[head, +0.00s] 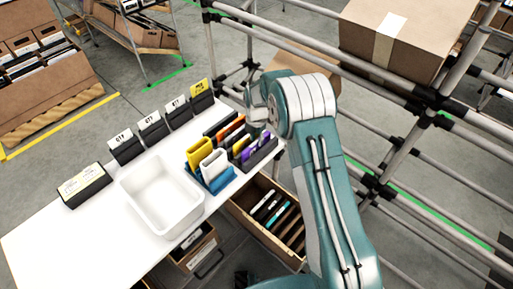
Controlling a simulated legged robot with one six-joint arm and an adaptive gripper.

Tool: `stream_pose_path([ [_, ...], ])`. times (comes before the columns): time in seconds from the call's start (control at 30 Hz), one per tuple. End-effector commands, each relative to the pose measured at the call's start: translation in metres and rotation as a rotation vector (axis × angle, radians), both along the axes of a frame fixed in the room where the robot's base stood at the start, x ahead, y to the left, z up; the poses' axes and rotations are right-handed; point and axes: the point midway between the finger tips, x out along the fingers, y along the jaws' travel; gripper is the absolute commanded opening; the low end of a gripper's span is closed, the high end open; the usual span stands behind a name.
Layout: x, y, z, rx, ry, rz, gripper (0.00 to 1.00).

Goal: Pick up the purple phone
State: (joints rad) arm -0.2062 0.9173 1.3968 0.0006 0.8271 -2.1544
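Purple phones (250,151) stand in a dark rack on the right edge of the white table, with a yellow phone (240,145) beside them. They are small here, and I cannot tell how many there are. My gripper (256,124) is at the end of my teal arm, above or close behind this rack. It is partly hidden by the arm, so its fingers and any contact with a phone cannot be made out.
A blue rack (222,181) holds yellow and white phones. A white bin (164,224) stands on the table (62,241) with several label stands behind it. A carton (238,212) of upright items sits below the right edge. A pipe shelf (368,92) stands close behind my arm.

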Motion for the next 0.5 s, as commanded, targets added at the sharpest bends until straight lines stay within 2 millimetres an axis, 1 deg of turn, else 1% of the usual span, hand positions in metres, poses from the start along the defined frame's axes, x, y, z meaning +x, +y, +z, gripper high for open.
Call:
stream_pose_path([
  [0.03,0.000,0.000,-0.010,-0.001,0.002,0.000,0.39],
  [0.13,0.000,0.000,-0.023,-0.001,0.001,0.000,0.39],
  [0.2,0.000,0.000,-0.026,-0.001,-0.001,0.000,0.39],
  [0.37,0.000,0.000,-0.026,0.000,-0.001,0.000,0.39],
  [0.4,0.000,0.000,-0.026,0.000,-0.001,0.000,0.30],
  [0.47,0.000,0.000,-0.026,-0.001,-0.001,0.000,0.03],
  [0.5,0.000,0.000,-0.026,-0.001,-0.001,0.000,0.00],
])
